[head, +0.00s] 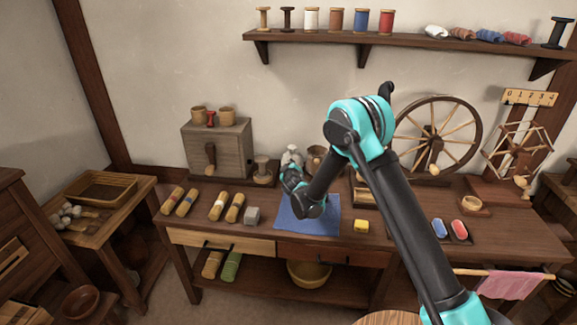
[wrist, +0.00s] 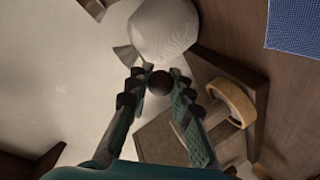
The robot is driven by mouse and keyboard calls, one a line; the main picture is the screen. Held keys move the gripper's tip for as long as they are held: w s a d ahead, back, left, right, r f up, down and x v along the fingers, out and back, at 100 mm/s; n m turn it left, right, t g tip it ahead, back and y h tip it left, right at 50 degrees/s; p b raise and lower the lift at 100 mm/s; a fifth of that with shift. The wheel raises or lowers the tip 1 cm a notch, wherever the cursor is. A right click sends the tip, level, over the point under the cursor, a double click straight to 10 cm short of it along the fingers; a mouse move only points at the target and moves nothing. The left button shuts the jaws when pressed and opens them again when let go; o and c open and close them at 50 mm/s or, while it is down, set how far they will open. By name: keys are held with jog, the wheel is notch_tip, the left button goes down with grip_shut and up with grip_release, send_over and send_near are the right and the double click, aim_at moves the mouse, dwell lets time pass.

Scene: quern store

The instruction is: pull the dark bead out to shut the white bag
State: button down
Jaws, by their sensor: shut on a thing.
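The white bag (head: 292,157) stands at the back of the workbench, partly hidden behind my gripper in the head view. In the wrist view the white bag (wrist: 163,30) is pale and rounded, just beyond the fingertips. The dark bead (wrist: 160,82) is a small dark ball between the fingers of my gripper (wrist: 155,80). My gripper (head: 292,176) is shut on the bead. The bag's cord cannot be made out.
A wooden stand with a round top (head: 262,168) is left of the bag; a brown pot (head: 316,158) is right of it. A blue mat (head: 318,222) lies in front. A grey block (head: 252,215) and yellow block (head: 361,226) lie nearby.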

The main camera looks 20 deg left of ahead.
jog(key=c, duration=1.3)
grip_release()
jog(key=shift+s, duration=0.1)
jog(key=v, duration=1.2)
jog(key=shift+a, duration=0.1)
